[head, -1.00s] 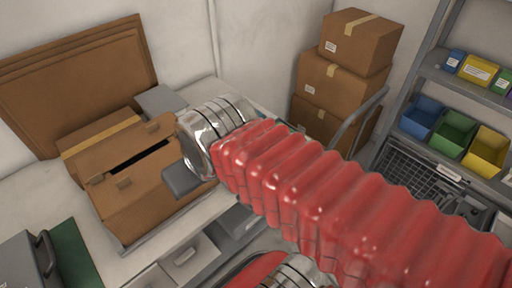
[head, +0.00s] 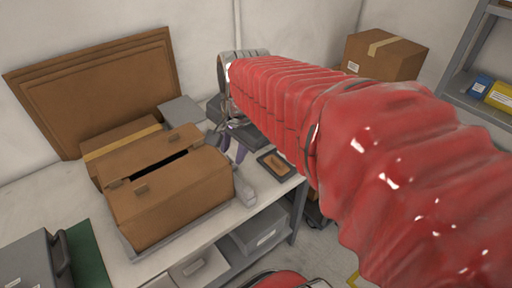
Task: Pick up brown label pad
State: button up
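A small brown pad (head: 276,164), which looks like the label pad, lies in a shallow dark tray (head: 262,162) near the right end of the white bench. My gripper (head: 233,155) is at the end of my red-sleeved arm, above the bench and a little left of the pad. Its two purplish fingers point down and look apart, with nothing seen between them. The red sleeve hides part of the gripper and the bench behind it. The pad is not touched by the gripper.
A slotted cardboard box (head: 170,200) stands left of the gripper, with a grey rounded object (head: 244,192) beside it. Flat cardboard (head: 100,85) leans on the wall. A grey case (head: 30,262) and green mat (head: 84,255) are at left.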

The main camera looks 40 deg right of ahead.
jog(key=w+d+f+m, duration=0.1)
jog(key=d+f+m, duration=0.2)
jog(key=d+m, duration=0.4)
jog(key=w+d+f+m+g, duration=0.1)
jog(key=w+d+f+m, duration=0.1)
jog(key=d+m, duration=0.5)
jog(key=w+d+f+m+g, duration=0.1)
jog(key=w+d+f+m, duration=0.1)
jog(key=d+f+m, duration=0.2)
jog(key=d+m, duration=0.3)
jog(key=d, duration=0.1)
jog(key=shift+y, duration=0.3)
jog(key=shift+f, duration=0.1)
send_over(277, 160)
jog(key=s, duration=0.1)
jog(key=shift+s+f, duration=0.2)
jog(key=shift+f, duration=4.05)
jog(key=shift+w+f, duration=0.2)
jog(key=shift+f, duration=0.65)
jog(key=shift+w+f, duration=0.2)
jog(key=shift+f, duration=0.65)
jog(key=shift+w+f, duration=0.2)
jog(key=shift+f, duration=0.65)
